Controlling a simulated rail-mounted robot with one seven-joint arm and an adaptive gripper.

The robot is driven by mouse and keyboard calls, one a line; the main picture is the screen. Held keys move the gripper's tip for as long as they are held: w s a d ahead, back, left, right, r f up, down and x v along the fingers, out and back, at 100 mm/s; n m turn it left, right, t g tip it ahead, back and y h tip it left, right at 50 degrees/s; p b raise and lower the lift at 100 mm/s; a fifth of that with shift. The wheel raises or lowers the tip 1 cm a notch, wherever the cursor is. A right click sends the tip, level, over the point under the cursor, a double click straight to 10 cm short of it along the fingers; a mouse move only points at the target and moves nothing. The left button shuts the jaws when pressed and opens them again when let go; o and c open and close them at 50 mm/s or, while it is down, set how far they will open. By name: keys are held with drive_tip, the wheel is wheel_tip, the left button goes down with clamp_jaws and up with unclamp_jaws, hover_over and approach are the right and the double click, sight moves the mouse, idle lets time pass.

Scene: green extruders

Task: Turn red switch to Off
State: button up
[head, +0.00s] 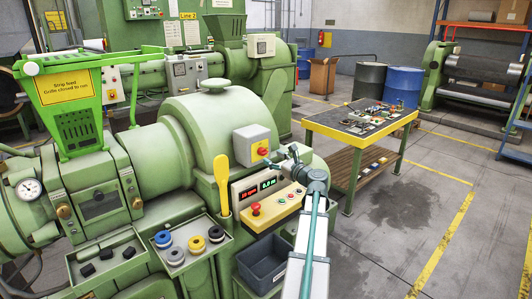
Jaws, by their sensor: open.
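A grey switch box (255,144) is mounted on the green front extruder. Its red switch (262,151) is a rotary knob on a yellow plate. The knob's exact angle and any lettering are too small to read. My gripper (277,163) is just right of and slightly below the switch, with its fingers pointing left towards it. It is open and holds nothing that I can see. I cannot tell whether a fingertip touches the box. My arm reaches up from the bottom of the picture.
A dark grey bin (263,264) sits below.

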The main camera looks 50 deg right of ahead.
sight(263, 152)
drive_tip(key=shift+p+x, duration=0.55)
drive_tip(key=shift+x, duration=2.1)
drive_tip(key=shift+c, duration=0.3)
clamp_jaws()
